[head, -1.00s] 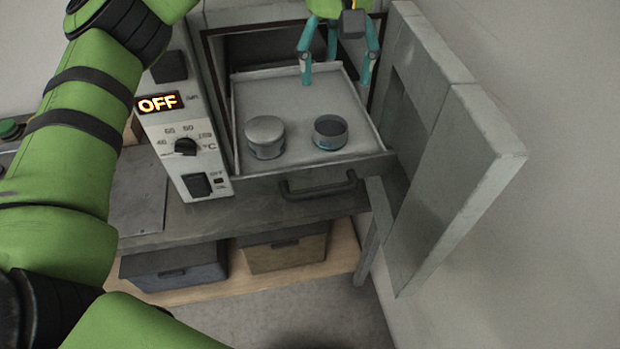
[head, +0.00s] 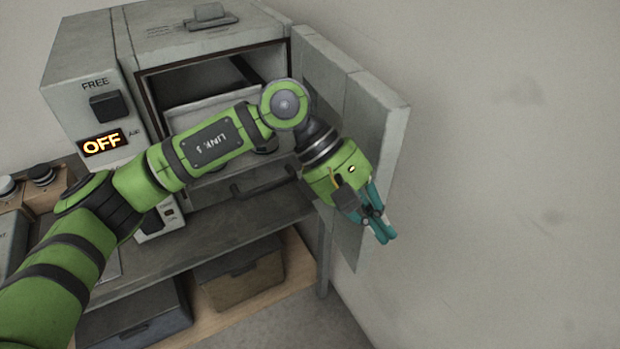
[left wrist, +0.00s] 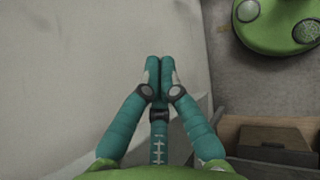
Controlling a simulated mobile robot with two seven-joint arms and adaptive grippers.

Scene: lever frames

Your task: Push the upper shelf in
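The upper shelf (head: 190,118) is a pale metal tray inside the open grey oven (head: 85,60). Its far part shows above my left arm in the head view, and the arm hides much of the rest. A dark handle (head: 250,192) shows below the arm. My left gripper (head: 384,238) is to the right of the shelf, in front of the open oven door, with nothing in it. In the left wrist view its teal fingers (left wrist: 160,64) are together and point away from the camera. My right gripper is in neither view.
The oven door (head: 368,120) stands open on the right, close to the wall. Two bins (head: 240,283) sit on a wooden board below the bench. The display (head: 103,145) reads OFF. Free room lies right of the door.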

